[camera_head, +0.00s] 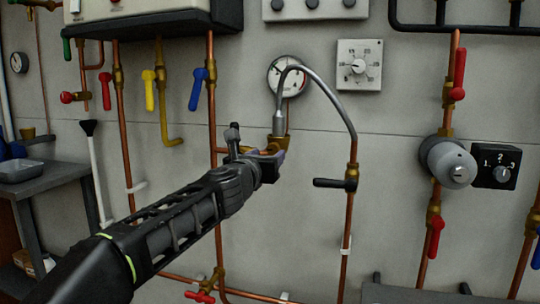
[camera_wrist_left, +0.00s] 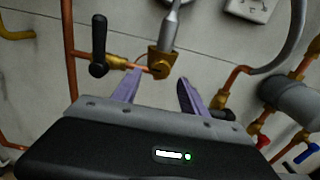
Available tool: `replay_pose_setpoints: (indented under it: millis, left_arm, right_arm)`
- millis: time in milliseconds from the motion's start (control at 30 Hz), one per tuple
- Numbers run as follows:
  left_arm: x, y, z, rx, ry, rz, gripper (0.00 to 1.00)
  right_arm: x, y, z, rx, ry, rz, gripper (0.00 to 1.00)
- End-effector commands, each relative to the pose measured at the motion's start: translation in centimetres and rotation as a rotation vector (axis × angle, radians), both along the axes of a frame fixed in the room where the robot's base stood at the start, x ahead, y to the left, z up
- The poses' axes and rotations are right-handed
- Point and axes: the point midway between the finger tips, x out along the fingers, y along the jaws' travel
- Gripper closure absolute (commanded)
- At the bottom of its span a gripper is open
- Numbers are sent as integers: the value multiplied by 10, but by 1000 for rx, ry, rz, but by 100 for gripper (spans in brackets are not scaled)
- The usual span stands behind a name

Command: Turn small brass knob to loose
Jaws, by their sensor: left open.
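A brass fitting (camera_head: 285,142) sits at the lower end of a grey metal hose, partly hidden behind my left gripper (camera_head: 272,152) in the head view. In the left wrist view, the brass fitting (camera_wrist_left: 161,57) is just beyond the fingertips, with a small round brass part on its near face, too small to read any marking. My left gripper (camera_wrist_left: 160,76) is open, its two purple fingers spread left and right below the fitting. I see nothing between the fingers. I cannot tell whether a finger touches the brass. My right gripper is not in view.
A black-handled valve (camera_wrist_left: 98,50) stands left of the fitting on a copper pipe. A gauge (camera_head: 287,76) and dial (camera_head: 359,65) are above. A grey cylinder (camera_head: 448,163) is at right; a table (camera_head: 45,183) at left.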

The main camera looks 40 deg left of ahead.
Motion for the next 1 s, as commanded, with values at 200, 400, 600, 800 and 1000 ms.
replay_pose_setpoints:
  millis: [200,400,600,800,1000]
  left_arm:
    - [-33,-12,2,0,-2,-1,49]
    - [-41,-15,0,0,0,-1,49]
    - [-41,-15,0,0,0,0,49]
    - [-41,-15,0,0,0,0,49]
    - [-41,-14,0,42,15,2,49]
  right_arm:
    - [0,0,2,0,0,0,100]
    - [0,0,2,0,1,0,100]
    - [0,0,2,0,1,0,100]
    - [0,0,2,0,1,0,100]
    - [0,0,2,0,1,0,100]
